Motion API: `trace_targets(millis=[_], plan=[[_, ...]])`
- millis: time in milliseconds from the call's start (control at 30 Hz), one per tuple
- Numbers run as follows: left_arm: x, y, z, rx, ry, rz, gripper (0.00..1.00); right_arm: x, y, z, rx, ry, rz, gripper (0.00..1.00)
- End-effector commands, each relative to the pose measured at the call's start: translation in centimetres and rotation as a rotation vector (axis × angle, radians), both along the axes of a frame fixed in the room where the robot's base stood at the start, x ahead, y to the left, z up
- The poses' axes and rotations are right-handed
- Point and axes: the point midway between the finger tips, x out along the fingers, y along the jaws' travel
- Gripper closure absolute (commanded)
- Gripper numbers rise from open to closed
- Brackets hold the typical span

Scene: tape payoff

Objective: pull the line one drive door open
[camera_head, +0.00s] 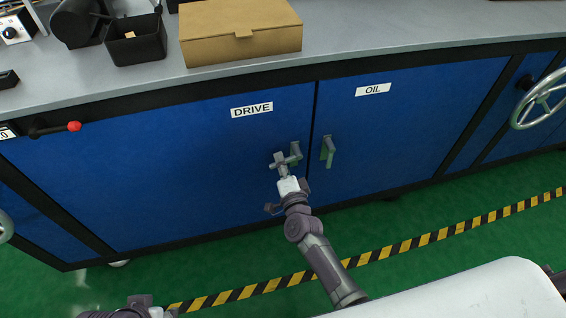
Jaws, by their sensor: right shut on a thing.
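The blue drive door (150,165) carries a white DRIVE label and sits flush in the cabinet front, closed. Its handle (297,149) is a short upright grey bar near the door's right edge. My right gripper (285,161) is at this handle, with its fingers shut on it; the fingers hide part of the handle. Part of my left arm (135,308) shows at the bottom edge; its gripper's fingers cannot be made out.
The blue oil door (420,120) with its own handle (328,150) is just to the right. A cardboard box (240,30) and a black bin (135,40) stand on the grey worktop. A red-knobbed lever (73,126) and a handwheel (540,98) stick out. Green floor lies in front.

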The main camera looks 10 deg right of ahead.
Motion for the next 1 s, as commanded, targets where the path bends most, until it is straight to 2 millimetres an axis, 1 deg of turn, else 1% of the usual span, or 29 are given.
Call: trace_targets(millis=[200, 400, 1000], plan=[[0.01, 0.0, 0.32, 0.0, -0.001, 0.0, 0.6, -0.01, 0.11, 0.69, 0.126, 0.004, 0.0, 1.0], [0.02, -0.01, 0.42, 0.0, -0.001, 0.0, 0.6, -0.01, 0.15, 0.99, 0.191, 0.007, 0.0, 1.0], [0.03, -0.01, 0.46, 0.0, -0.002, 0.0, 0.6, -0.04, 0.12, 1.06, 0.215, 0.008, -0.001, 1.0]])
